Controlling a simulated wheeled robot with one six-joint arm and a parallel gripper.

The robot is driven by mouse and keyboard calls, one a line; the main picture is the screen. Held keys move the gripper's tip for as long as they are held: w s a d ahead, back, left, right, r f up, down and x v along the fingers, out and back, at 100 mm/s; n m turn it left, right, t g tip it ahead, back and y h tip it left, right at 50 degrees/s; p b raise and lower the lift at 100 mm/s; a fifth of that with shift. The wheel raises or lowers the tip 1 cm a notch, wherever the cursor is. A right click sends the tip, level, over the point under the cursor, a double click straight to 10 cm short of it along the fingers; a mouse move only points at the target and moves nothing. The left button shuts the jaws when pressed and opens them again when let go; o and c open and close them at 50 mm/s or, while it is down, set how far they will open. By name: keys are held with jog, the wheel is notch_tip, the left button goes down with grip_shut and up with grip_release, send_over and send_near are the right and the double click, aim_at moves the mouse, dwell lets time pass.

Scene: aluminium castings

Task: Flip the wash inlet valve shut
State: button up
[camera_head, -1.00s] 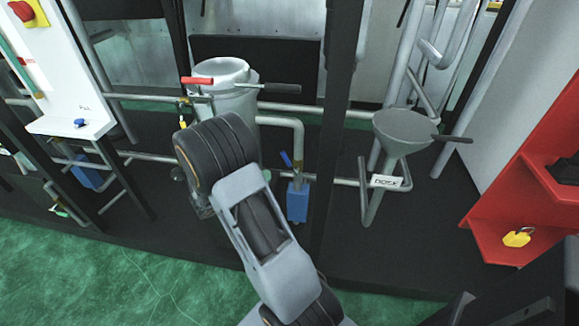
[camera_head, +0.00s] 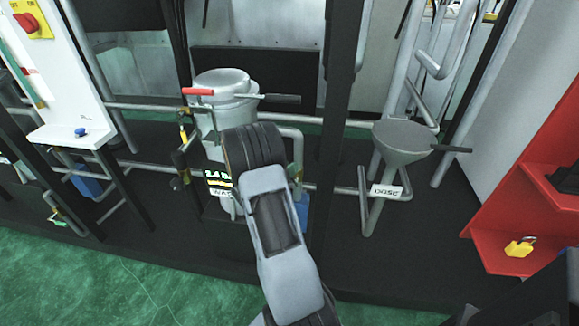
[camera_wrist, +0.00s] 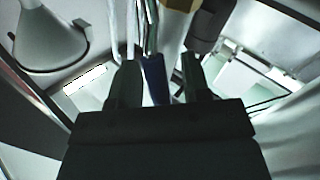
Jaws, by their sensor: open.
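A small valve with a blue part (camera_head: 302,208) sits on the low pipe right of the grey vessel. It is mostly hidden behind my arm, and I cannot read a label naming it as the wash inlet. In the wrist view a blue piece (camera_wrist: 154,78) shows between the two dark fingers of my gripper (camera_wrist: 158,82), nearer the left finger. The fingers stand apart; I cannot tell whether either touches it. My gripper is hidden behind my arm in the head view.
The grey vessel (camera_head: 222,84) carries a red handle (camera_head: 198,91). A funnel (camera_head: 403,140) with a DOSE label (camera_head: 386,191) stands to the right. A dark upright post (camera_head: 335,120) is close to my arm. A red stand (camera_head: 515,230) with a yellow padlock (camera_head: 520,247) is at far right.

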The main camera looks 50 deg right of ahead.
jog(key=shift+s+d, duration=0.1)
jog(key=shift+d, duration=0.35)
jog(key=shift+c, duration=0.3)
grip_shut()
